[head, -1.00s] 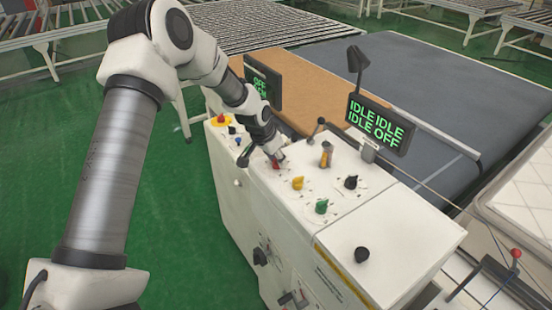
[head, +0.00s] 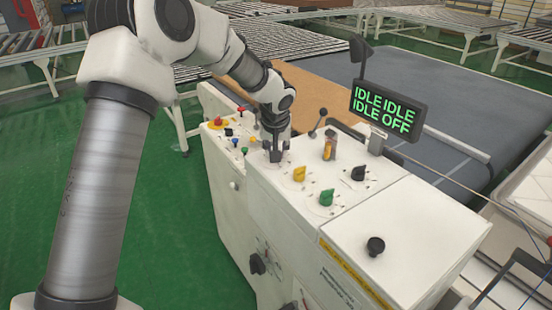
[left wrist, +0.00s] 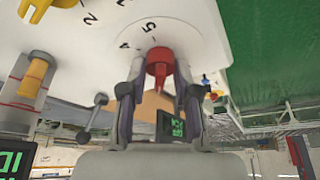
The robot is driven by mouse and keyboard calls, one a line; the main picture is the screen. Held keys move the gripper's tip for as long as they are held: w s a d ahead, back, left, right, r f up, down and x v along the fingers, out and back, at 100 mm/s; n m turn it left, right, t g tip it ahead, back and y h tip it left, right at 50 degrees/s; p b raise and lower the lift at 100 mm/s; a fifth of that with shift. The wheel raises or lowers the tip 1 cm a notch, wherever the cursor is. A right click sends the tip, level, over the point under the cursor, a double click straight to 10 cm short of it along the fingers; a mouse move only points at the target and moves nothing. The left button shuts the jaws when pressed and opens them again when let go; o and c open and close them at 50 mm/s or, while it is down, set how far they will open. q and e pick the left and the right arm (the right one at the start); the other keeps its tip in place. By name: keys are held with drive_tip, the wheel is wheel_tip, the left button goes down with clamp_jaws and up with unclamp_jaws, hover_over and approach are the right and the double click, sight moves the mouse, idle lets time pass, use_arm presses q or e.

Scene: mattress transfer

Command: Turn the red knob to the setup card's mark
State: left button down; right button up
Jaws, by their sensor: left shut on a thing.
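The red knob (left wrist: 159,60) shows in the left wrist view on a white dial (left wrist: 196,22) with black numbers; 2, 4 and 5 are readable. My left gripper (left wrist: 160,76) has a finger on each side of the knob and is shut on it. The knob's narrow pointed end faces down in this view, towards the wrist. In the head view my left gripper (head: 276,155) points down onto the left part of the console (head: 240,190) and hides the red knob. I cannot make out the setup card. My right gripper is not in view.
Yellow (head: 299,174), green (head: 326,197) and black (head: 358,173) knobs stand close by on the console top. A black lever (head: 318,122) and a display (head: 388,107) reading IDLE and OFF rise behind. Small buttons (head: 240,109) sit to the left.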

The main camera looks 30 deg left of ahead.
use_arm(q)
drive_tip(key=shift+s+f, duration=0.1)
drive_tip(key=shift+f, duration=0.1)
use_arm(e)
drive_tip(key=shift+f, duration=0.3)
use_arm(q)
drive_tip(key=c, duration=0.9)
unclamp_jaws()
drive_tip(key=shift+o, duration=0.3)
drive_tip(key=shift+r, duration=0.1)
drive_tip(key=v, duration=1.1)
drive_tip(key=shift+r, duration=0.35)
drive_tip(key=shift+d, duration=0.1)
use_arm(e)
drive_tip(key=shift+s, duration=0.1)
